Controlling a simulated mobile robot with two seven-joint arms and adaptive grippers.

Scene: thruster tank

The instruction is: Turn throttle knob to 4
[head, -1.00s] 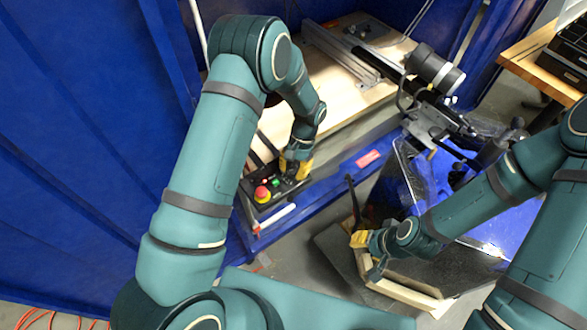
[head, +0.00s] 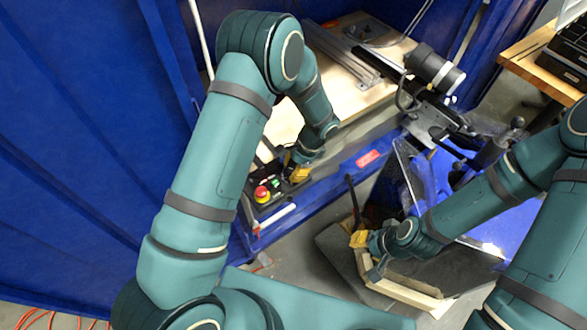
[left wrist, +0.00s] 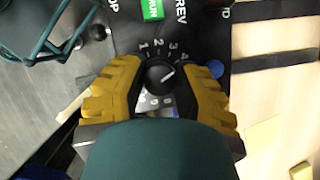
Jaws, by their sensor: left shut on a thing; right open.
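The black throttle knob (left wrist: 159,75) sits on the control panel in the left wrist view, with a dial numbered 1, 2, 3 and 4 around its top. Its pale pointer line points to the upper right, roughly toward the 4. My left gripper (left wrist: 159,84) is shut on the knob, with one yellow finger on each side; it also shows in the head view (head: 298,172), where it covers the knob. The control panel (head: 277,193) stands on the bench edge. My right gripper (head: 362,242) is open at the dark tank cover.
The panel has a red emergency button (head: 262,193) and a green button (left wrist: 152,9). A blue button (left wrist: 216,69) lies just right of the knob. Blue walls (head: 80,130) stand at left. A camera-like cylinder (head: 433,68) on a rail is at right.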

